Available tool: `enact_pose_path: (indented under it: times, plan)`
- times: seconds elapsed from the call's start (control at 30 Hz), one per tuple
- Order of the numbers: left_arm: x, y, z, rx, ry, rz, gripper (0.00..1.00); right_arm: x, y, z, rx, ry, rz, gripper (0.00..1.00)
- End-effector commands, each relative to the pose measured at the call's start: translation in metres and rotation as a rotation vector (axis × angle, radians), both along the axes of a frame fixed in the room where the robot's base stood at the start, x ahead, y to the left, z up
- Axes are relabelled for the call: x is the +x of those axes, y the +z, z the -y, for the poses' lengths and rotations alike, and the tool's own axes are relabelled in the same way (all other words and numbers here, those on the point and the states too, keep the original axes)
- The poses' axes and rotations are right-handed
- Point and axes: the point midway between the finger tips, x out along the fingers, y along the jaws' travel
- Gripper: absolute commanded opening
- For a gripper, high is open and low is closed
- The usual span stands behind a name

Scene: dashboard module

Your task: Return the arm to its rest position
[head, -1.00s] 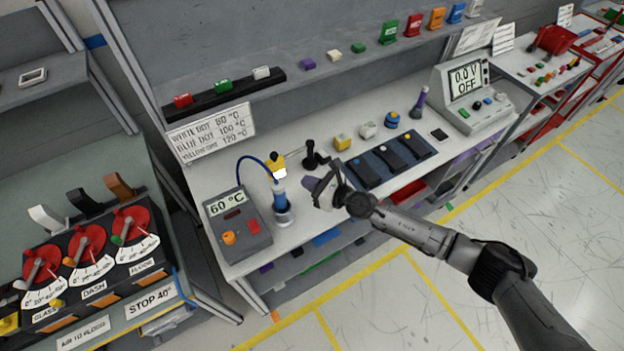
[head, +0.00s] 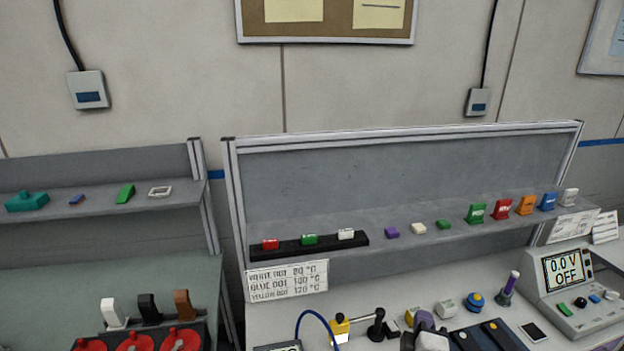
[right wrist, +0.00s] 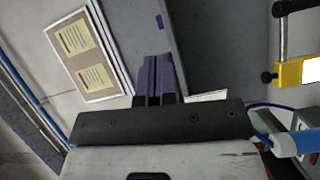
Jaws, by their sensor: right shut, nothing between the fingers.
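My right gripper (head: 424,321) shows at the bottom edge of the head view, in front of the workbench, with its purple fingertips pointing up and away. In the right wrist view its two purple fingers (right wrist: 158,75) are pressed together with nothing between them. The rest of the right arm is cut off below the head view. My left gripper is in no view.
The bench shelf (head: 400,248) holds small coloured parts. Near the gripper are a yellow-and-black clamp (head: 340,328), a dark pad tray (head: 487,337) and a meter reading 0.0 V OFF (head: 565,268).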

Motion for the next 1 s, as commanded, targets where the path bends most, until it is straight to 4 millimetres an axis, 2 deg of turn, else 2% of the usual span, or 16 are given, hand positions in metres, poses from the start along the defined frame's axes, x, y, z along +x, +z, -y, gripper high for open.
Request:
enact_pose_path:
  times: [0.1,0.2,0.4,0.47,0.63,0.8,1.0]
  plan:
    - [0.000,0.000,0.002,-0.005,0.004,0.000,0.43,-0.040,-0.003,-0.009,0.369,-0.076,-0.117,0.00]
    - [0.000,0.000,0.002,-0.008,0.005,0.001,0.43,-0.087,-0.022,-0.020,0.633,-0.122,-0.268,0.00]
    - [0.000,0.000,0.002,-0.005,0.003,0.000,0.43,-0.175,-0.060,-0.034,0.952,-0.136,-0.501,0.00]
    - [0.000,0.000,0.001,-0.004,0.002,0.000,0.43,-0.199,-0.071,-0.034,1.026,-0.146,-0.538,0.00]
    - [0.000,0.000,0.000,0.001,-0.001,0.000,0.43,-0.263,-0.114,-0.020,1.153,-0.273,-0.622,0.00]
    - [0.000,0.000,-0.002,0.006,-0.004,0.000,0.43,-0.317,-0.162,-0.015,1.196,-0.413,-0.736,0.00]
    - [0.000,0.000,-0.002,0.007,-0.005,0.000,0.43,-0.376,-0.199,-0.021,1.206,-0.516,-0.868,0.00]
